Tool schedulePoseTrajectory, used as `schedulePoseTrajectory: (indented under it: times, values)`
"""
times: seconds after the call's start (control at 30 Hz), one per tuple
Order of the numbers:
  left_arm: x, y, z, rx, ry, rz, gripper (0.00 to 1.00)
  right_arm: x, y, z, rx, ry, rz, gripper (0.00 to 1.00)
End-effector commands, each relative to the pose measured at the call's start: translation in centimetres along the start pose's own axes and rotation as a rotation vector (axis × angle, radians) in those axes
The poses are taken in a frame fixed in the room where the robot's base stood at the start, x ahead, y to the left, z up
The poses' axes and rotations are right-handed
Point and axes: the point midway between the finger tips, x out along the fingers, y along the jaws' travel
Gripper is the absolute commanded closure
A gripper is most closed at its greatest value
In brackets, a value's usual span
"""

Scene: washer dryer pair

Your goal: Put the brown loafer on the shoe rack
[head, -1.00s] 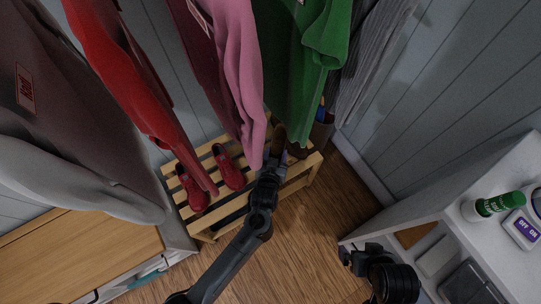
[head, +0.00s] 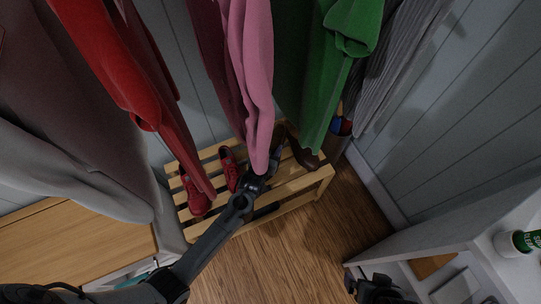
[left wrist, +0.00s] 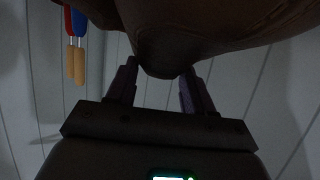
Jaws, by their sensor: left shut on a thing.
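The wooden slatted shoe rack (head: 290,186) stands against the wall under hanging clothes. My left gripper (head: 268,168) is over the rack's right half, shut on a brown loafer (head: 278,138). The loafer is partly hidden by the pink garment and the gripper. In the left wrist view the brown loafer (left wrist: 185,35) fills the top, with its lower end between the two fingers (left wrist: 158,88). Whether it touches the slats cannot be told. Another dark brown shoe (head: 303,154) shows just right of it at the rack. My right gripper (head: 372,287) is dark and partly cut off at the bottom edge.
Red shoes (head: 229,168) sit on the rack's left half. Pink (head: 250,60) and green (head: 320,80) garments hang close above. A bin with coloured handles (head: 338,130) stands right of the rack. A wooden-topped cabinet (head: 80,250) is left, a white shelf unit (head: 450,255) right.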

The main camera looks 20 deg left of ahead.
Motion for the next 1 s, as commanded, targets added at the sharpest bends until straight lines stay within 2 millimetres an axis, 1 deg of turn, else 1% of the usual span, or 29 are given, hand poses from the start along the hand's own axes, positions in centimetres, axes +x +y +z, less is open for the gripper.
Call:
schedulePoseTrajectory:
  times: [0.07, 0.17, 0.33, 0.43, 0.7, 0.87, 0.9, 1.0]
  values:
    - [0.2, -0.1, 0.1, 0.0, 0.002, 0.001, 0.87, 0.2, 0.0, 0.1, -0.001, 0.0, 0.001, 0.0]
    - [0.4, -0.1, 0.7, 0.0, 0.001, 0.001, 0.87, 0.7, 0.0, 0.2, -0.001, 0.0, 0.001, 0.0]
    - [1.3, -0.1, 2.9, -0.001, 0.002, 0.001, 0.87, 2.3, -0.1, 0.7, 0.0, 0.001, 0.001, 0.0]
    - [1.7, -0.1, 3.7, -0.001, 0.002, 0.001, 0.87, 2.9, -0.1, 0.9, 0.0, 0.0, 0.001, 0.0]
    - [1.6, -0.1, 3.6, -0.001, 0.002, 0.001, 0.87, 2.7, -0.1, 0.8, 0.001, 0.0, 0.0, 0.0]
    - [1.8, -0.1, 4.0, -0.001, 0.001, 0.0, 0.87, 2.9, -0.1, 0.9, 0.003, 0.001, -0.002, 0.0]
    - [1.7, -0.1, 3.9, -0.001, 0.0, 0.0, 0.42, 2.8, -0.2, 0.8, 0.004, 0.001, -0.002, 0.0]
    - [1.7, -0.1, 3.9, -0.001, 0.0, 0.0, 0.27, 2.8, -0.2, 0.8, 0.005, 0.001, -0.003, 0.0]
